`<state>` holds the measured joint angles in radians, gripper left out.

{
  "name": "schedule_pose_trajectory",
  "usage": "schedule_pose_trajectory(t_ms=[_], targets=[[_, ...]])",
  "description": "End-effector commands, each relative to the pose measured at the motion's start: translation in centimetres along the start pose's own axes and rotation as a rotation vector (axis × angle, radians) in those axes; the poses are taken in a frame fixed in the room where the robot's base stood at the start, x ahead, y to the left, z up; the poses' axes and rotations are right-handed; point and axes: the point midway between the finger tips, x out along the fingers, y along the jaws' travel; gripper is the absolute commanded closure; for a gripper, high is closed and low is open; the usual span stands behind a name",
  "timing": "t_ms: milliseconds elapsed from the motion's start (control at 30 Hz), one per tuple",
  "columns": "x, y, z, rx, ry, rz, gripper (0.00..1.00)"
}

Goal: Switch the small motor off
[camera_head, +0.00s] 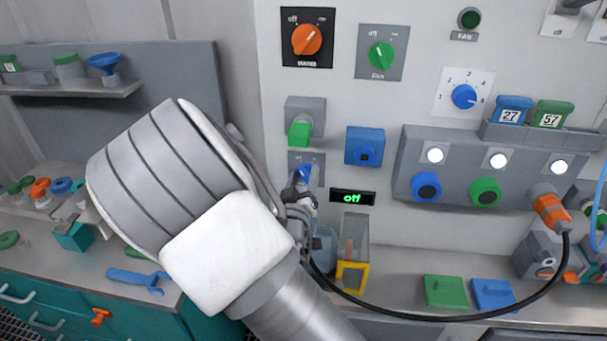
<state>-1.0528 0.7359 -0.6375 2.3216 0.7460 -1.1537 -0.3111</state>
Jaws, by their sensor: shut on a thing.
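A blue knob (304,173) sits on a small grey plate on the panel, left of centre. My gripper (301,190) is at this knob and seems shut on it; my wrist and arm hide much of the fingers and the plate. I cannot read a label that names the small motor.
Above are an orange knob (306,40), a green knob (381,55) and a green-handled switch (300,134). A blue box (364,146) is to the right. A black cable (470,314) loops over the counter from an orange plug (551,211).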

Motion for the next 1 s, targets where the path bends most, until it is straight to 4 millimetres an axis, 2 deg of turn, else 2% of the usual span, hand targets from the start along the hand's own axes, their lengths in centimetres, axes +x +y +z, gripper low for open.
schedule_pose_trajectory(t_ms=[633, 667, 800, 1000], targets=[[-0.03, -0.06, 0.05, -0.054, 0.0, -0.001, 0.98], [-0.03, -0.06, 0.05, -0.054, 0.0, -0.001, 0.39], [-0.02, -0.06, 0.04, -0.053, 0.0, -0.001, 0.14], [-0.01, -0.05, 0.02, -0.052, 0.0, 0.0, 0.13]])
